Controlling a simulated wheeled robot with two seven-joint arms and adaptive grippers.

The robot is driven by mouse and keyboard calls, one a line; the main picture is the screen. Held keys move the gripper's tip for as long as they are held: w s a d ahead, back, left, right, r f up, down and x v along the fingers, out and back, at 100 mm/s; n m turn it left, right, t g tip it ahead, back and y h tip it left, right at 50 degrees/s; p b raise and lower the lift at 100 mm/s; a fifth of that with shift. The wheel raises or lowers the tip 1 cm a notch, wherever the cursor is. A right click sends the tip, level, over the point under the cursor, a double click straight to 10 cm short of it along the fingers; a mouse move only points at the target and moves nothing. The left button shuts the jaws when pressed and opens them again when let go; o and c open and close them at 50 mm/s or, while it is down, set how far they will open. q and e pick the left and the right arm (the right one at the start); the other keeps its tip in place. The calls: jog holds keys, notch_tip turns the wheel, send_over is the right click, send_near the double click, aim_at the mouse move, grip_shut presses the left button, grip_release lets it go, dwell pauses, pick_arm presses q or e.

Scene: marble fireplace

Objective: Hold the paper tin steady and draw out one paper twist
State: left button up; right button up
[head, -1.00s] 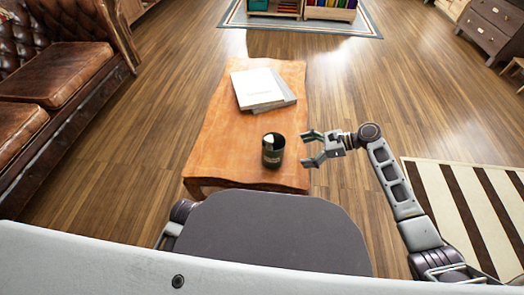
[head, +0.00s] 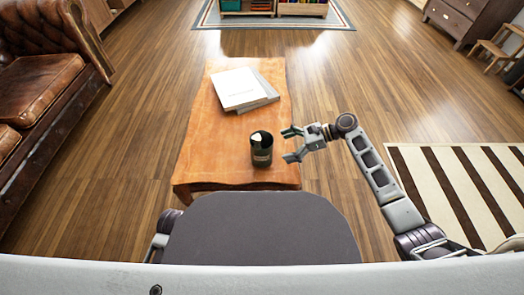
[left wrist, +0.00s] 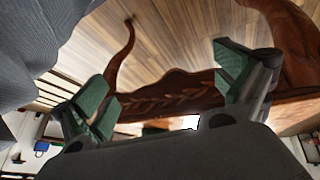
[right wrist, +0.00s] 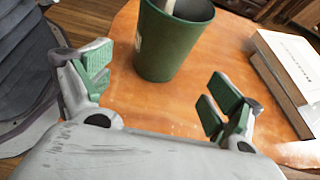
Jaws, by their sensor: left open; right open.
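The paper tin (head: 262,155) is a dark green cup standing upright near the front right corner of the wooden table. A pale paper twist (head: 258,140) sticks up inside it. In the right wrist view the tin (right wrist: 172,42) stands just beyond the fingers, with a pale piece (right wrist: 187,10) inside, cut off by the frame. My right gripper (head: 290,144) is open and empty, just right of the tin and apart from it. My left gripper (left wrist: 165,95) is open and empty in the left wrist view, facing the table's carved edge and legs. The head view hides it.
The wooden table (head: 215,135) has white books (head: 242,88) lying behind the tin; they also show in the right wrist view (right wrist: 290,65). A brown leather sofa (head: 40,88) is at left, a striped rug (head: 450,185) at right. The table's left part is clear.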

aim_at(272, 150)
jog(key=shift+b+x, duration=1.05)
jog(key=shift+x, duration=0.2)
jog(key=shift+b+x, duration=1.5)
jog(key=shift+x, duration=0.1)
jog(key=shift+a+p, duration=0.2)
jog(key=shift+p, duration=0.2)
jog(key=shift+p+x, duration=0.45)
jog(key=shift+x, duration=0.3)
jog(key=shift+p+x, duration=0.3)
jog(key=shift+x, duration=0.5)
pick_arm(q)
jog(key=shift+n+t+h, duration=0.3)
jog(key=shift+t+h, duration=0.1)
jog(key=shift+t, duration=0.3)
jog(key=shift+w+d+f, duration=0.15)
jog(key=shift+d+f, duration=0.1)
jog(key=shift+f, duration=0.7)
jog(key=shift+w+d+f, duration=0.1)
jog(key=shift+d+f, duration=0.1)
jog(key=shift+f, duration=0.75)
jog(key=shift+w+d+f, duration=0.15)
jog(key=shift+d+f, duration=0.1)
jog(key=shift+f, duration=0.7)
pick_arm(e)
jog(key=shift+a+f, duration=0.15)
jog(key=c, duration=0.7)
pick_arm(q)
jog(key=shift+s+a+f, duration=0.1)
jog(key=shift+s+f, duration=0.25)
